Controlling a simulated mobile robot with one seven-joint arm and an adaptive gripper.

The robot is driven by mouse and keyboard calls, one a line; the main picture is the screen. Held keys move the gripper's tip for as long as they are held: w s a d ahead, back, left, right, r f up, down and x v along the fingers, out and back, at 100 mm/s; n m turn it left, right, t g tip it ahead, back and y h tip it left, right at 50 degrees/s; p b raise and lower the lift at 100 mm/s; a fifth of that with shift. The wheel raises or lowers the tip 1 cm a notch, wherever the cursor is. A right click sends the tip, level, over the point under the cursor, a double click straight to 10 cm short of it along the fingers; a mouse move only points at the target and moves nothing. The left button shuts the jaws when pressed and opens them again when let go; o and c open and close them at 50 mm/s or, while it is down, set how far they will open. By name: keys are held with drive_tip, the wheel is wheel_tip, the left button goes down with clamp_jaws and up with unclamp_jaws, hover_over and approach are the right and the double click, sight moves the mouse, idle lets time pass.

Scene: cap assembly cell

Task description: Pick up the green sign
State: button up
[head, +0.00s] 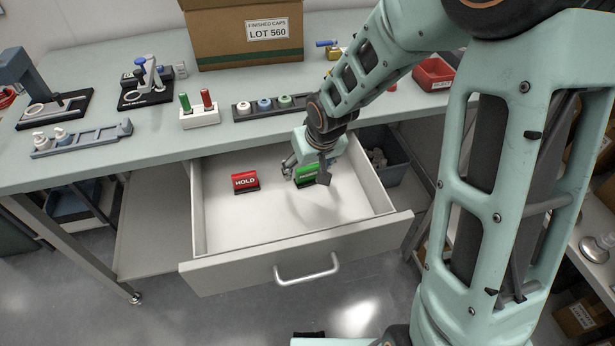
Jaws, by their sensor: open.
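The green sign (305,175) lies in the open drawer (230,228), right of the drawer's middle. It is partly hidden by my gripper. My gripper (306,178) is low in the drawer with its fingers apart, one on each side of the green sign. I cannot tell whether the fingers touch it. A red sign (245,181) marked HOLD sits in the drawer to the left, clear of my gripper.
The drawer walls and its front with a metal handle (307,271) surround the signs. The table (150,165) above holds a cardboard box (243,35), a white block with green and red pegs (200,115), a dark rack of caps (262,107) and a red bin (434,74).

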sight(308, 169)
drive_tip(key=x, duration=0.2)
drive_tip(key=b+x, duration=0.1)
drive_tip(key=x, duration=0.1)
drive_tip(key=shift+w+d+f, duration=0.15)
drive_tip(key=shift+w, duration=0.3)
drive_tip(key=c, duration=1.3)
